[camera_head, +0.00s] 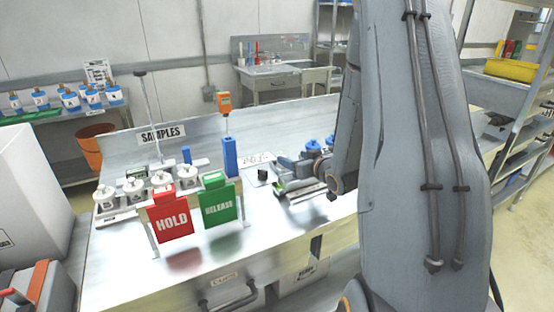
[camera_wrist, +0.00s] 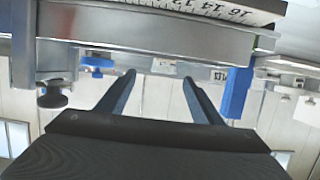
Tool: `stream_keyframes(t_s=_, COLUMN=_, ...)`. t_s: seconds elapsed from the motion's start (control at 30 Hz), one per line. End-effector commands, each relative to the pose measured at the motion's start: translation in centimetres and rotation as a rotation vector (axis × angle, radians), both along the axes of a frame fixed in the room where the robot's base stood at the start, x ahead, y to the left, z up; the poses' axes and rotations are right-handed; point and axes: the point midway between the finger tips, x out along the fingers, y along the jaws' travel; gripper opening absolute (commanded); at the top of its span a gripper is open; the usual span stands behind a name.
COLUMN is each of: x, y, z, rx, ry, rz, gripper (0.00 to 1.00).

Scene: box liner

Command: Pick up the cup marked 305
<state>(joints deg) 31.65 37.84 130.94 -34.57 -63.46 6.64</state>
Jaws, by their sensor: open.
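Several white lidded cups stand in a row on the metal bench in the head view, behind the red HOLD sign; one white cup (camera_head: 161,186) is near the middle of the row. Their markings are too small to read, so I cannot tell which is 305. My gripper (camera_wrist: 158,82) shows in the wrist view as two dark fingers, spread apart with no cup between them.
A red HOLD sign (camera_head: 171,219) and a green RELEASE sign (camera_head: 219,205) stand at the bench front. A blue post (camera_head: 230,156) rises behind them; a blue upright (camera_wrist: 237,92) shows in the wrist view. A numbered scale (camera_wrist: 222,10) and metal bar cross the wrist view's top.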

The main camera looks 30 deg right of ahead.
Motion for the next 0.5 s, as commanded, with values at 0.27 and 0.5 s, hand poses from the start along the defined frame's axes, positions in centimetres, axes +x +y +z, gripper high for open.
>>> stream_keyframes(t_s=0.27, x=3.1, y=1.9, z=-0.7, rx=0.0, ry=0.001, rz=0.03, gripper=0.6)
stream_keyframes(t_s=0.5, x=5.9, y=2.0, z=-1.3, rx=0.001, ry=0.001, rz=0.032, gripper=0.6)
